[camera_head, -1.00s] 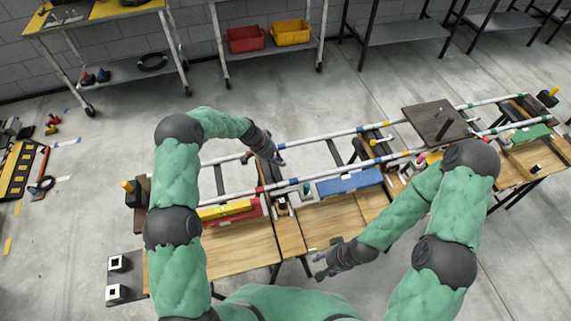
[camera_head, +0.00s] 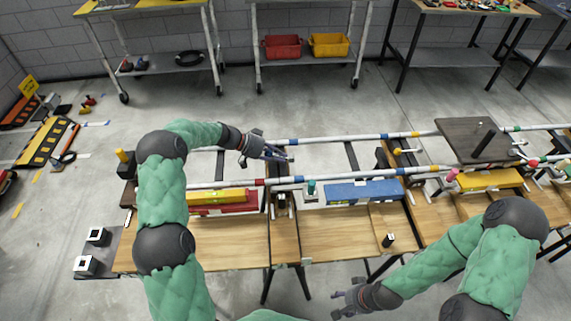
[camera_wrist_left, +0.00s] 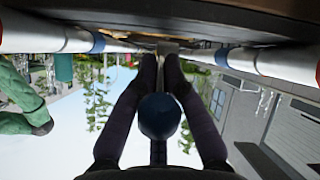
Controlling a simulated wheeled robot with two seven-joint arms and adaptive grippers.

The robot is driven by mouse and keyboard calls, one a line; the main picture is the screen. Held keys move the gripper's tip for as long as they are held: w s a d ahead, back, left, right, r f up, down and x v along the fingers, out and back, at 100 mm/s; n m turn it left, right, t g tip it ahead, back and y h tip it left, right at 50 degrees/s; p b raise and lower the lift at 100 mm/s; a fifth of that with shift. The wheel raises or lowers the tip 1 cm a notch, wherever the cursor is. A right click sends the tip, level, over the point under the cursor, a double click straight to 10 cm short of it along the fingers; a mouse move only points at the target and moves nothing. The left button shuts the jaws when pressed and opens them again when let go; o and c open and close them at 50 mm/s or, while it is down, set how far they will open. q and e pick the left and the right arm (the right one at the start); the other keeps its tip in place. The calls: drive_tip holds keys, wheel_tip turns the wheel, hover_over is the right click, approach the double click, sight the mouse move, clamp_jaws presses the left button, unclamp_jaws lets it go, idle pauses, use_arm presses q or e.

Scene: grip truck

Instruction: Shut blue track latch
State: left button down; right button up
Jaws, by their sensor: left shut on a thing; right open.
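My left gripper (camera_head: 285,155) is at the far rail of the track on the workbench, above the wooden crosspiece. The knob is hidden by the fingers in the head view, so I cannot tell how far the latch is turned. The track rails (camera_head: 345,138) are white with blue, red and yellow bands. My right gripper (camera_head: 345,297) is open and empty, in front of the bench's near edge.
A blue box (camera_head: 365,191), a red box (camera_head: 225,208) and a yellow box (camera_head: 490,180) sit along the near rail. A yellow-knobbed latch (camera_head: 400,152) and a dark plate (camera_head: 475,140) are to the right. Bare wood (camera_head: 335,232) lies in front.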

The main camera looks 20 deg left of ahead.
use_arm(q)
drive_tip(key=shift+s+a+f+h+b, duration=0.1)
drive_tip(key=shift+s+f+h+b, duration=0.05)
drive_tip(key=shift+f+h+b, duration=0.35)
drive_tip(key=shift+s+a+f+h+b, duration=0.15)
drive_tip(key=shift+f+h+b, duration=0.15)
drive_tip(key=shift+f+b, duration=0.25)
drive_tip(key=shift+f+t+h+b, duration=0.25)
drive_tip(key=shift+t+h+b, duration=0.45)
drive_tip(key=shift+h+b, duration=0.3)
drive_tip(key=shift+d, duration=0.1)
drive_tip(key=c, duration=1.4)
unclamp_jaws()
drive_tip(key=shift+o, duration=0.4)
drive_tip(key=shift+r, duration=0.15)
drive_tip(key=shift+w+r, duration=0.1)
drive_tip(key=shift+r, duration=0.05)
